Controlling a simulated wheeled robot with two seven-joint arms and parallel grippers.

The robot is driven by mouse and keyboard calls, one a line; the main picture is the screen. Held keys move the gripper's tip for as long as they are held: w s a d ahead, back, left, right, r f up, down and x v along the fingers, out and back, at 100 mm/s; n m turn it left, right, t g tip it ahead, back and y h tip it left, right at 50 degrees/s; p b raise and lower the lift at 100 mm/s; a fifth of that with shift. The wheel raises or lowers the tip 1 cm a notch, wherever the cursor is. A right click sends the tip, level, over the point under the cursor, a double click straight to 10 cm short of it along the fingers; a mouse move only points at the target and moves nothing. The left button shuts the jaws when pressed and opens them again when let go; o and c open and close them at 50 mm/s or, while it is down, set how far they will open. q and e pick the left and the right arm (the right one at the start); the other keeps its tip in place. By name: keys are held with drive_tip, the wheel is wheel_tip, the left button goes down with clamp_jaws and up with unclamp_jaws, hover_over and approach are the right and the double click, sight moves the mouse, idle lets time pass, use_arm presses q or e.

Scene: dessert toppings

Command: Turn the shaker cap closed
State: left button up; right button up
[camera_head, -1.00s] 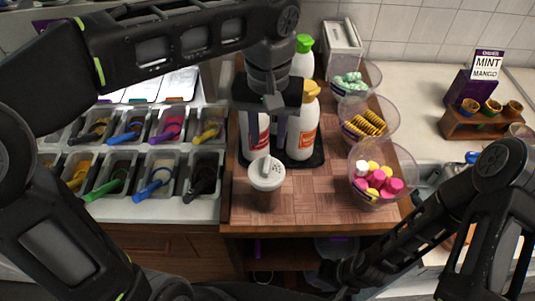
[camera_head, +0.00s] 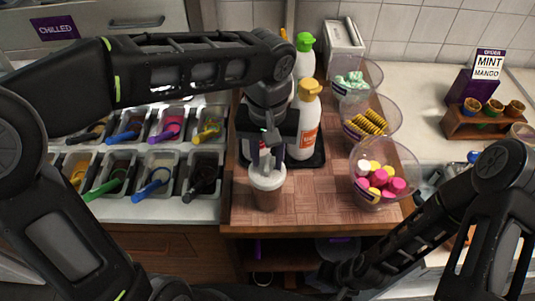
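The shaker (camera_head: 268,193) is a clear cup with brown contents and a pale cap, standing upright near the front of the wooden board. My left gripper (camera_head: 266,160) is directly above it, pointing down. Its two fingers are apart, one on each side of the raised lever on the cap. The gripper covers most of the cap top, and I cannot tell whether the fingers touch it. My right arm reaches in from the lower right. Its gripper (camera_head: 343,284) is low, in front of the counter, and its fingers are not clear.
Bottles with green (camera_head: 305,42) and yellow (camera_head: 310,88) tops stand on a dark tray behind the shaker. Clear bowls of toppings (camera_head: 383,180) line the board's right side. Bins with coloured scoops (camera_head: 152,180) are at left. The board (camera_head: 320,205) is clear right of the shaker.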

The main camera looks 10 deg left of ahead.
use_arm(q)
drive_tip(key=shift+c, duration=0.5)
clamp_jaws()
